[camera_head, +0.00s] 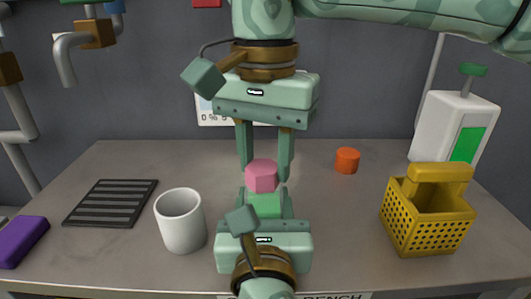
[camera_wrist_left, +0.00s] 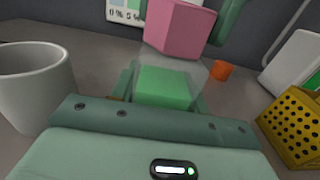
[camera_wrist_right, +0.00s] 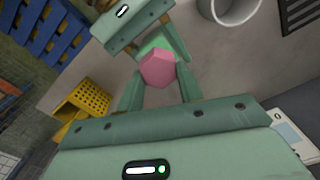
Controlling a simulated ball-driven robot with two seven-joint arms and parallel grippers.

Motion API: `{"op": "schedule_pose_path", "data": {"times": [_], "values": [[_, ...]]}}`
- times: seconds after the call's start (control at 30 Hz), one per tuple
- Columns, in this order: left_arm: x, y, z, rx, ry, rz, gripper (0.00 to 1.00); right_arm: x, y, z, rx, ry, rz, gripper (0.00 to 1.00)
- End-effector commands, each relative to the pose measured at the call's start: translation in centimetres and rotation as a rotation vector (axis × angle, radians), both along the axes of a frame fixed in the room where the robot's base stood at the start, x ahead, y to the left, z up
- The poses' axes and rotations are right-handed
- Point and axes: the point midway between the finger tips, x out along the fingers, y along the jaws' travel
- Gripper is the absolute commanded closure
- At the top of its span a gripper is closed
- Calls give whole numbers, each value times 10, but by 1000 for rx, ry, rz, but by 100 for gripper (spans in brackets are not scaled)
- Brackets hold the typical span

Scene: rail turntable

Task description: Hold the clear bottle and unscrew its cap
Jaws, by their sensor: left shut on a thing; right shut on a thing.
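The clear bottle (camera_wrist_left: 165,88), with green contents, is upright between the fingers of my left gripper (camera_head: 264,203), which is shut on it. In the head view its green body (camera_head: 265,206) shows just above that gripper. The faceted pink cap (camera_head: 262,177) is directly above the bottle; it also shows in the left wrist view (camera_wrist_left: 178,28). My right gripper (camera_head: 265,170) reaches down from above and is shut on the cap. In the right wrist view the cap (camera_wrist_right: 158,68) is between its fingertips. I cannot tell whether cap and bottle neck are still joined.
A white mug (camera_head: 181,222) stands close left of my left gripper, with a black slatted rack (camera_head: 110,203) and a purple block (camera_head: 20,242) farther left. An orange cylinder (camera_head: 347,160), a yellow basket (camera_head: 425,225) and a white dispenser (camera_head: 450,130) are on the right.

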Motion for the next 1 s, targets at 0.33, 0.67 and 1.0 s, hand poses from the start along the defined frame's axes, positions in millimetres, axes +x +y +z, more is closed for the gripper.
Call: {"op": "schedule_pose_path", "data": {"times": [0.33, 0.67, 1.0], "values": [[0, 0, -1, 0, 2, 0, 96, 0, 0, 2, 1, -1, -3, 92], [0, 0, -1, 0, 2, 1, 96, 0, 0, 12, 0, -2, -4, 92], [0, 0, -1, 0, 2, 1, 96, 0, 0, 22, 0, -1, -4, 92]]}}
